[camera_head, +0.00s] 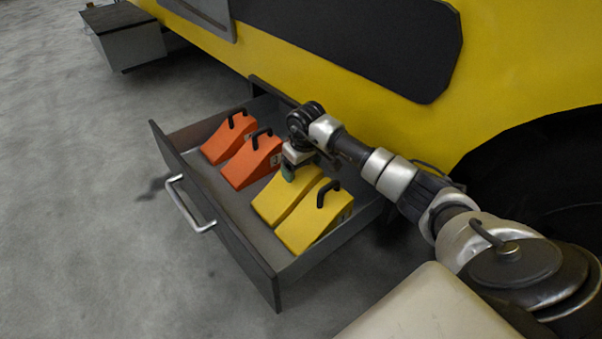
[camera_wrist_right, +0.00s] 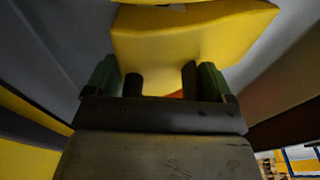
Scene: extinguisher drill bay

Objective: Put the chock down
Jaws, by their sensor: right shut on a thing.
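My right gripper (camera_head: 289,174) reaches over the open drawer (camera_head: 217,222) and is shut on the black handle of a yellow chock (camera_head: 272,204). In the right wrist view the green-padded fingers (camera_wrist_right: 158,78) stand on either side of the handle, with the yellow chock (camera_wrist_right: 190,38) beyond. This chock is in the drawer area, beside another yellow chock (camera_head: 305,231). I cannot tell whether it touches the drawer floor. Two orange chocks (camera_head: 226,140) (camera_head: 249,165) lie on its other side. My left gripper is not in view.
The drawer sticks out from the yellow vehicle (camera_head: 510,75), with a metal handle (camera_head: 188,208) on its front. A dark wheel (camera_head: 545,175) is at the right. A grey box (camera_head: 130,45) is at the upper left. The grey floor (camera_head: 80,200) at left is clear.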

